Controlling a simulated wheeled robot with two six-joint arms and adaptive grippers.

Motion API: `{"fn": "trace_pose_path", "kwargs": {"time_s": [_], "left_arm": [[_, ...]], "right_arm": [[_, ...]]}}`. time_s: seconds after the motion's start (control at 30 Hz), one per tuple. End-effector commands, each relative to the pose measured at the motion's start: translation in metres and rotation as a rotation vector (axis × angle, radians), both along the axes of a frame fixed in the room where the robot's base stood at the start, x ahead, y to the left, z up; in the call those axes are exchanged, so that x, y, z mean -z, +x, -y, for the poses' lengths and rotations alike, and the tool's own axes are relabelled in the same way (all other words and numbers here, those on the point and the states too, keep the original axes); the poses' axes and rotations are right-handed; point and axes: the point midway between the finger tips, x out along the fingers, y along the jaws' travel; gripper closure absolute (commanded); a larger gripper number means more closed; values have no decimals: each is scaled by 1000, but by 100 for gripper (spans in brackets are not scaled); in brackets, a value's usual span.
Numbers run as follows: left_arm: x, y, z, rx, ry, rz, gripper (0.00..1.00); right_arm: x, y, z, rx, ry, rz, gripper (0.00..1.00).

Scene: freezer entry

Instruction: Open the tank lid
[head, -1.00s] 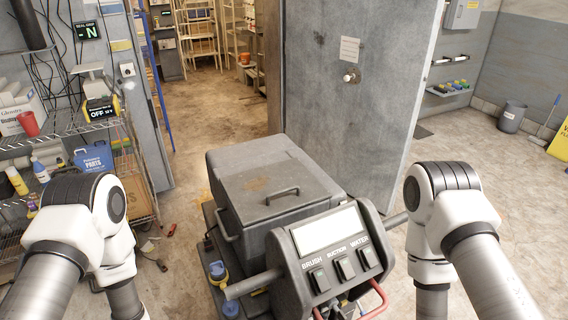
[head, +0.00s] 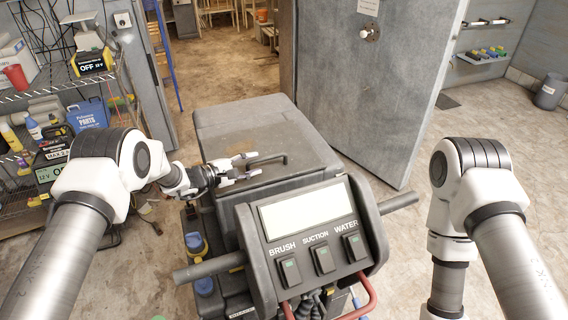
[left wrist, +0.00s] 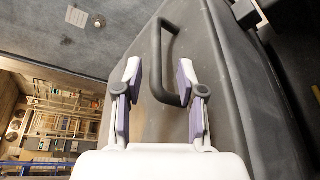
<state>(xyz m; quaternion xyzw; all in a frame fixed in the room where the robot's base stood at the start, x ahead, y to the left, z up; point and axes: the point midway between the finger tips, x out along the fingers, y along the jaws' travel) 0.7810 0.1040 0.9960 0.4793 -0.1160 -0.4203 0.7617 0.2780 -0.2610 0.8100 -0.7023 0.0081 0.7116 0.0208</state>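The tank lid (head: 290,140) is the dark grey top of the floor-scrubbing machine and lies flat and closed. Its black bar handle (head: 272,159) stands up from the lid; it also shows in the left wrist view (left wrist: 160,50). My left gripper (head: 250,166) is over the lid at the handle's left end. In the left wrist view its fingers (left wrist: 160,92) are spread apart, with the handle's near end between them and no finger visibly closed on it. My right arm (head: 450,220) hangs at the right, its gripper out of the picture.
The control panel (head: 306,225) with brush, suction and water switches and a side grip bar stands in front of the lid. A wire shelf (head: 60,92) with bottles and boxes is at the left. A grey door (head: 365,90) stands behind the machine.

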Motion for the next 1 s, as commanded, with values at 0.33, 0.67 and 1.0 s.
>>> {"fn": "trace_pose_path", "kwargs": {"time_s": [0.33,0.67,1.0], "left_arm": [[9,31,39,2,1,0,61],[17,47,58,0,2,-3,61],[17,47,58,0,2,-3,100]], "right_arm": [[-18,0,0,-2,0,-1,27],[-16,0,0,-2,0,-1,27],[-16,0,0,-2,0,-1,27]]}}
